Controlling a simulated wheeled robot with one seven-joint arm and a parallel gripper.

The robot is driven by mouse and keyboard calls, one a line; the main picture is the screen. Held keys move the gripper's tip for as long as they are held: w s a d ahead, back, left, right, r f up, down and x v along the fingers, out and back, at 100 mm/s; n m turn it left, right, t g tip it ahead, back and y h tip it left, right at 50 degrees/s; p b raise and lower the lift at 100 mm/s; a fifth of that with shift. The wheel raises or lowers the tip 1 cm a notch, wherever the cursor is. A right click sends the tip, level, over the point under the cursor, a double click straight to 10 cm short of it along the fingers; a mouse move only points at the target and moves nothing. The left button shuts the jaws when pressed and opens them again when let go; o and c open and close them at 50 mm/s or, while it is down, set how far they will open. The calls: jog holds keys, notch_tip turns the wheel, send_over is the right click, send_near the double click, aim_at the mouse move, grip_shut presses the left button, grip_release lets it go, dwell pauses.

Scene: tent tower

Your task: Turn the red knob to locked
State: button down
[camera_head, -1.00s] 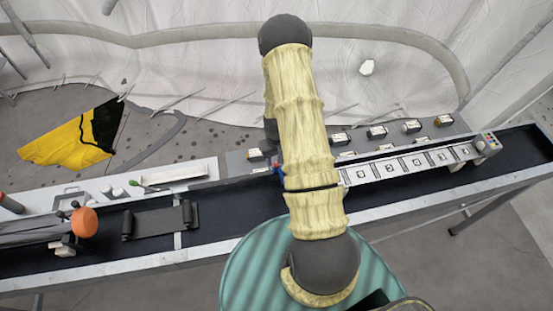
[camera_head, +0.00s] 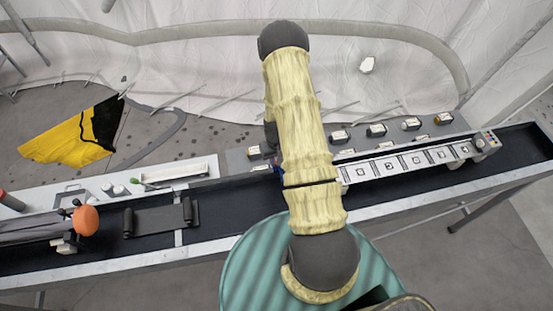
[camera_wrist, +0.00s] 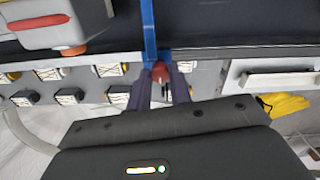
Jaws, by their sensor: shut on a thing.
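The red knob (camera_wrist: 160,71) shows in the wrist view at the edge of the grey panel, between the two fingers of my gripper (camera_wrist: 162,80). My gripper is shut on it, with one finger on each side. A blue upright part (camera_wrist: 149,30) stands right beside the knob. In the head view my arm hides the knob and the gripper. The way the knob is turned cannot be told.
The grey panel (camera_head: 237,164) carries several small white-labelled blocks and a row of numbered plates (camera_head: 405,161). A dark-topped bench (camera_head: 400,199) runs across. At its left lie an orange ball-like knob (camera_head: 85,219) and a dark roller piece (camera_head: 160,220). A yellow-black cloth (camera_head: 70,140) lies behind.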

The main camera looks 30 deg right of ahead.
jog(key=m+b, duration=0.2)
jog(key=shift+f+m, duration=0.2)
jog(key=shift+m, duration=0.1)
jog(key=shift+r+m+b, duration=0.25)
jog(key=shift+m+b, duration=0.35)
jog(key=shift+m, duration=0.3)
jog(key=c, duration=1.3)
grip_release()
notch_tip(320, 180, up, 17)
jog(key=b, duration=0.4)
jog(key=shift+r+b, duration=0.2)
jog(key=shift+b, duration=0.1)
